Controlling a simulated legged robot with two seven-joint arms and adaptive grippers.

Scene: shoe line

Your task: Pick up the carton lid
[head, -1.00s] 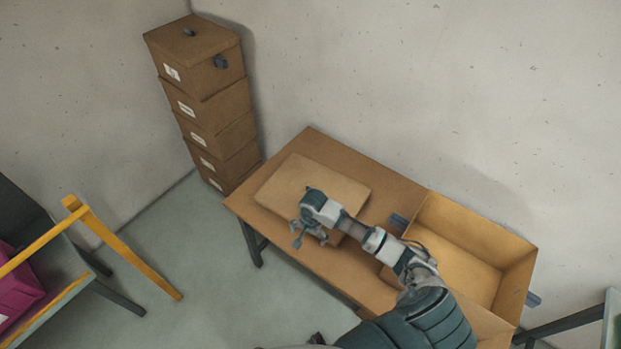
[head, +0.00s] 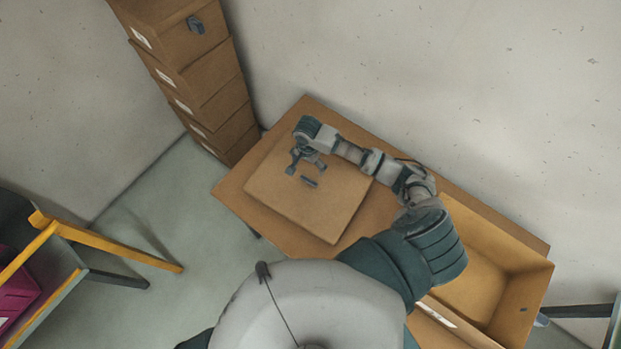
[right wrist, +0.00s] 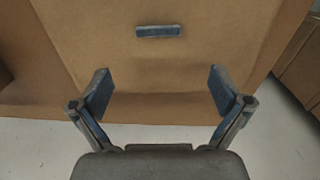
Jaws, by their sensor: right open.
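The carton lid (head: 318,205) is a flat brown square lying on the table. It has a small dark blue handle (head: 309,182) on its upper face. The lid also fills much of the right wrist view (right wrist: 110,45), with the handle (right wrist: 158,31) beyond the fingertips. My right gripper (head: 305,166) is over the lid, close to the handle, with its fingers apart and nothing between them. In the right wrist view both fingers (right wrist: 159,76) show, spread wide on either side of the handle's line. My left gripper is out of view.
An open brown carton (head: 535,312) stands at the table's right end, beside my right arm. The wooden table (head: 232,194) stands near the wall. Stacked boxes (head: 195,75) rise at the back left. A yellow-framed stand (head: 125,260) is at the left, with clear floor between.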

